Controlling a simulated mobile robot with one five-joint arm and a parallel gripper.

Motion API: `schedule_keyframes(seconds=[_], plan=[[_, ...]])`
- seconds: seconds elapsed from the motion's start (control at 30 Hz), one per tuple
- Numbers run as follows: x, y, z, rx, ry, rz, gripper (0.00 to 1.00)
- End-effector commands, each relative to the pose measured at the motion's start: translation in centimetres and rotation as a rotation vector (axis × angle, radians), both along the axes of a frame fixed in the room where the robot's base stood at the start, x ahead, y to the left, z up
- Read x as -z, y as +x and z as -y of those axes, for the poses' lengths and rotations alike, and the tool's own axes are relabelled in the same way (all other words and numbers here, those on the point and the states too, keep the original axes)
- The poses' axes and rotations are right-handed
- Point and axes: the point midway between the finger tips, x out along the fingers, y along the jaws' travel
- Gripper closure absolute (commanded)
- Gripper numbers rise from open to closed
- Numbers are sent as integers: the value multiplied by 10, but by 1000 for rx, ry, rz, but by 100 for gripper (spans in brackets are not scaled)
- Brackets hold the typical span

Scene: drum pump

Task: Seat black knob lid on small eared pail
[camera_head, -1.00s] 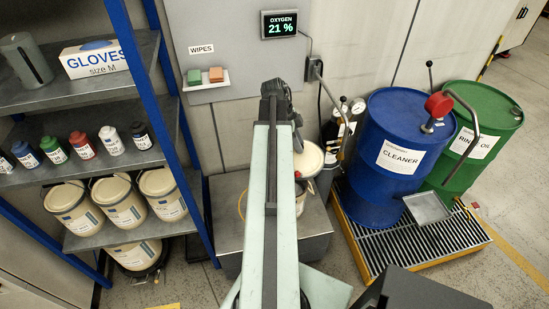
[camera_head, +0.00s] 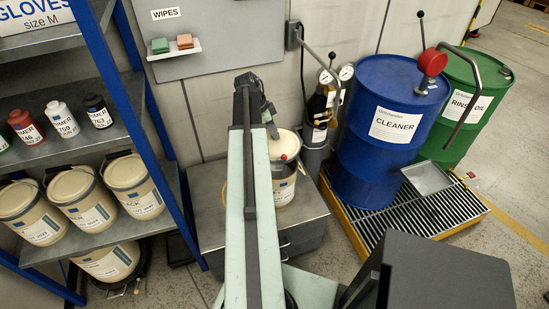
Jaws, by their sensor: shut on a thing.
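The small pail (camera_head: 285,190) is cream with a dark band and a blue-and-white label. It stands on a low grey cabinet (camera_head: 213,218), right behind my arm, which covers its left part. A cream round top (camera_head: 290,144) with a small red spot shows at its upper end; whether this is open pail or a lid, I cannot tell. My gripper (camera_head: 271,131) hangs from the dark wrist at the upper left of the pail, seen from behind. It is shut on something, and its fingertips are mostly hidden. No black knob is clearly visible.
A shelf with several paint pails (camera_head: 73,186) and bottles stands at left, with a blue upright (camera_head: 142,140) near the cabinet. A gas cylinder (camera_head: 315,133), a blue drum (camera_head: 385,130) and a green drum (camera_head: 470,110) stand right. Floor shows between cabinet and pallet.

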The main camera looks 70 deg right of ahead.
Motion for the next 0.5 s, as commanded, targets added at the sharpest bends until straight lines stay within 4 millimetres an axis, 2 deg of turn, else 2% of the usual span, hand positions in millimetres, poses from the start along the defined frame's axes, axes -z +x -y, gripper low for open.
schedule_keyframes(seconds=[0.03, 0.13, 0.27, 0.5], plan=[[39, 4, 11, -19, 0, -1, 100], [62, 8, 22, -57, 0, -2, 100], [75, 10, 30, -84, -1, -4, 100], [74, 10, 32, -92, -1, -4, 100]])
